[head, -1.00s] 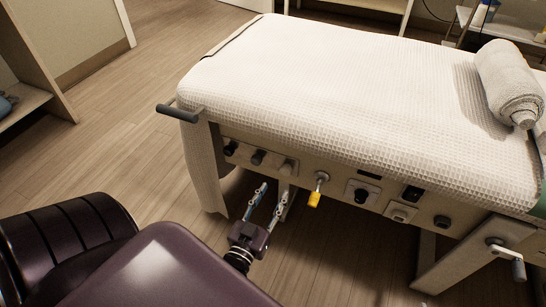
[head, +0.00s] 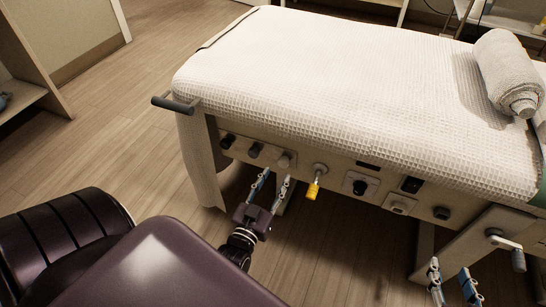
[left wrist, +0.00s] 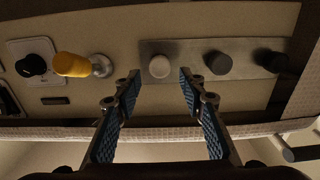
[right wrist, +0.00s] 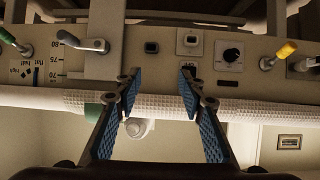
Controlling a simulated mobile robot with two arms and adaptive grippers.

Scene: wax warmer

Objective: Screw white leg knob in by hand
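The white knob (head: 285,160) is the rightmost of three on a metal plate on the table's side panel. In the left wrist view, the white knob (left wrist: 160,66) sits centred just beyond and between the fingertips, apparently untouched. My left gripper (head: 272,177) is open and empty just below the knob row; its open fingers also show in the left wrist view (left wrist: 160,78). My right gripper (head: 450,268) is open and empty at the lower right, below the panel; the right wrist view (right wrist: 158,78) shows its fingers apart.
Two dark knobs (left wrist: 217,63) (left wrist: 270,61) share the plate. A yellow-handled lever (head: 313,190) sticks out right of it. Further right are a black dial (head: 360,187), small switches and a grey crank (head: 517,258). The towel-covered table (head: 330,90) overhangs the panel.

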